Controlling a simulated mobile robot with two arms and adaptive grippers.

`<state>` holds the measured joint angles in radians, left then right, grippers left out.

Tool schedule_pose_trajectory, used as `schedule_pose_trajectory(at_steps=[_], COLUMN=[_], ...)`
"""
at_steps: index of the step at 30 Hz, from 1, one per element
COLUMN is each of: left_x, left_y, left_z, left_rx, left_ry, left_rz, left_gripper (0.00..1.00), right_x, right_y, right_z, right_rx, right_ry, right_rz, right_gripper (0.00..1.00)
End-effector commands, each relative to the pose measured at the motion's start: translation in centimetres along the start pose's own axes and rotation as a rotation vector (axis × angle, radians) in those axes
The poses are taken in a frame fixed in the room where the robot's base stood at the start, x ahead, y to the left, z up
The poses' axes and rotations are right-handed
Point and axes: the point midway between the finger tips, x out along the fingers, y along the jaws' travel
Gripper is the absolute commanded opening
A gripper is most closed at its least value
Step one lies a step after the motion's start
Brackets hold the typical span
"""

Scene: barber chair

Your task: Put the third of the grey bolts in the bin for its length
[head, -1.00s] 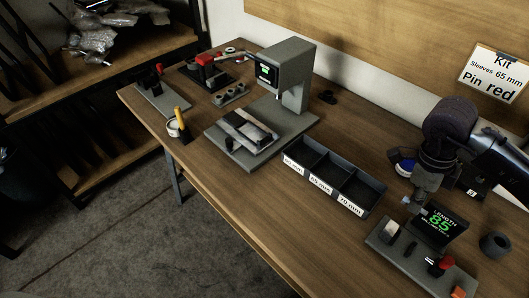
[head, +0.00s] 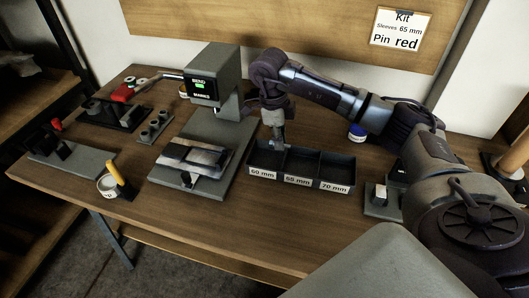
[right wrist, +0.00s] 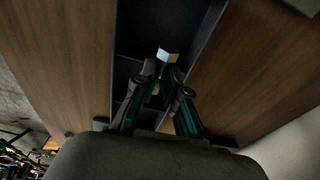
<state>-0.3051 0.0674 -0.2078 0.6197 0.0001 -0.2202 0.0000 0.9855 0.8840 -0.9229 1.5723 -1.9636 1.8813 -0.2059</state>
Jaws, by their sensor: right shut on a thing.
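My right gripper (head: 279,142) is over the black three-compartment bin tray (head: 302,182), near the divider between the 60 mm and middle compartments. Its tips are at about rim height; I cannot tell which compartment they are over. In the right wrist view the gripper (right wrist: 163,78) is shut on a small pale grey piece, seemingly a grey bolt (right wrist: 168,56), with the dark tray (right wrist: 128,62) below it. The bolt is too small to make out in the head view. The tray labels read 60 mm, what looks like 65 mm, and 70 mm. My left gripper is not in view.
A grey press machine (head: 215,92) stands left of the tray. A length gauge (head: 380,203) at the right is partly behind my arm. A cup with a yellow-handled tool (head: 112,185) stands at the front left. The table (head: 240,228) is clear in front of the tray.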

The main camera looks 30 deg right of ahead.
Motion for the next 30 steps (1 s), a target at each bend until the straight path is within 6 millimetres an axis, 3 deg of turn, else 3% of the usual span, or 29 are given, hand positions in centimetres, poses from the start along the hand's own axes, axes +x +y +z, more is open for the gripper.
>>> schedule_pose_trajectory(at_steps=[3, 7, 11, 18, 29, 30], left_x=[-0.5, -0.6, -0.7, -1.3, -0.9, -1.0], left_y=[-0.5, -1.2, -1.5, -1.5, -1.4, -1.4], left_z=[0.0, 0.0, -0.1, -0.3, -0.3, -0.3], left_rx=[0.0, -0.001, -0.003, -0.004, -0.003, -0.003], left_ry=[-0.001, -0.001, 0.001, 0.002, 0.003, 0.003], left_rz=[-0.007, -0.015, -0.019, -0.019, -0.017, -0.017], left_gripper=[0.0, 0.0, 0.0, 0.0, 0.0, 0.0], right_x=[0.8, 1.4, 2.1, 5.3, 5.9, 5.8], right_y=[0.5, 0.7, 0.7, 0.8, 0.7, 0.7], right_z=[2.2, 3.4, 3.6, 4.0, 4.1, 4.1], right_rx=[-0.002, 0.0, 0.001, 0.001, 0.0, 0.0], right_ry=[0.001, 0.0, 0.002, 0.003, 0.001, 0.001], right_rz=[0.002, 0.0, 0.001, 0.001, -0.001, -0.001], right_gripper=[0.0, 0.0, 0.0, 0.0, 0.0, 0.15])
